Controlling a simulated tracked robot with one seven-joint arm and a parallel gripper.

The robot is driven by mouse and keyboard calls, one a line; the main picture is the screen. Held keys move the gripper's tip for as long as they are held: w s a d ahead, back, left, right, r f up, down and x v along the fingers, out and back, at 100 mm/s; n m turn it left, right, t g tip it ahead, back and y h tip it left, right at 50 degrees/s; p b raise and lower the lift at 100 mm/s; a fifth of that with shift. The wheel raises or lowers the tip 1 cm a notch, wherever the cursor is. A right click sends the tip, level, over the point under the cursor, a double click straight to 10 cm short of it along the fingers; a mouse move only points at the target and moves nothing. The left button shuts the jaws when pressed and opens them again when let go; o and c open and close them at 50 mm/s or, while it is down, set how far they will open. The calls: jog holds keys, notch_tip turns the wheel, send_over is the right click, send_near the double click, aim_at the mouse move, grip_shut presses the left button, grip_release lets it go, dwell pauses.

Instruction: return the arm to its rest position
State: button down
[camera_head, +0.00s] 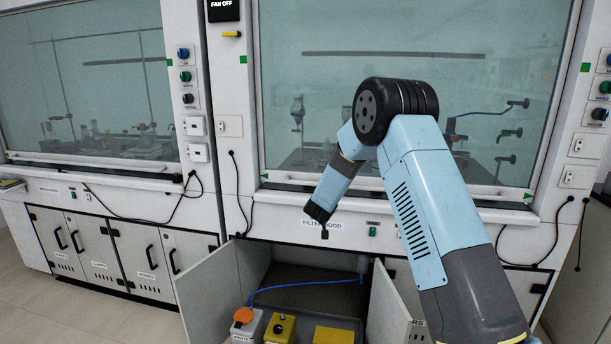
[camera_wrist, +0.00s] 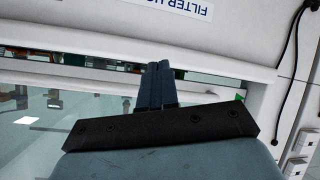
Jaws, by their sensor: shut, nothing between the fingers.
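My arm (camera_head: 425,190) reaches up from the lower right in the head view, bends at a black elbow joint and points down and left. My gripper (camera_head: 324,234) is at its end, in front of the white panel below the right fumehood's sash. In the wrist view my gripper (camera_wrist: 161,68) shows as two dark fingers pressed together, with nothing between them. The fingers are seen against the sill of the hood; whether they touch it cannot be told.
The right fumehood (camera_head: 530,100) has its sash down. Below it, open cabinet doors (camera_head: 215,295) stick out around an orange-capped container (camera_head: 244,322), a yellow container (camera_head: 280,328) and a blue hose (camera_head: 300,285). The left fumehood (camera_head: 85,85) stands beside it. Floor (camera_head: 70,310) is clear at lower left.

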jog(key=s+d+r+g+y, duration=0.1)
jog(key=s+r, duration=0.4)
jog(key=r, duration=0.3)
jog(key=s+d+r+y, duration=0.15)
jog(key=s+r, duration=0.25)
jog(key=r, duration=0.4)
jog(key=s+d+r+g+y, duration=0.1)
jog(key=s+d+r, duration=0.1)
jog(key=s+r, duration=0.4)
jog(key=s+d+r+g, duration=0.1)
jog(key=s+d+r, duration=0.15)
jog(key=s, duration=0.55)
jog(key=s+d+m+g, duration=0.1)
jog(key=s+d, duration=0.2)
jog(key=s, duration=0.8)
jog(key=s+d+r+m+g+h, duration=0.1)
jog(key=s+d, duration=0.2)
jog(key=s, duration=0.9)
jog(key=s+d+g+h, duration=0.1)
jog(key=s+d, duration=0.3)
jog(key=s, duration=0.8)
jog(key=shift+r+m+g, duration=0.2)
jog(key=shift+m+g, duration=0.1)
jog(key=shift+m, duration=0.1)
